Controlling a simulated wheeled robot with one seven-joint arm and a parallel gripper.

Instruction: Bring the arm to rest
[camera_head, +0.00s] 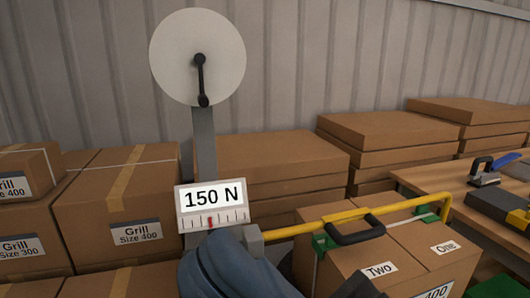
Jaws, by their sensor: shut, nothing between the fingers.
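A blue-grey rounded shape, which looks like part of my arm, fills the bottom middle of the head view, in front of the boxes. My gripper is not visible. Just above and behind this shape stands a grey post (204,135) with a white disc (178,57) and a black crank (201,80) hanging down on it. A white gauge (212,205) on the post reads "150 N", with a red mark near the middle of its scale.
A yellow bar (405,204) with a black handle (354,228) runs over boxes labelled One and Two (400,250). Grill boxes (118,210) stand at left, stacked flat boxes (385,128) behind. A wooden table (448,181) with tools is at right.

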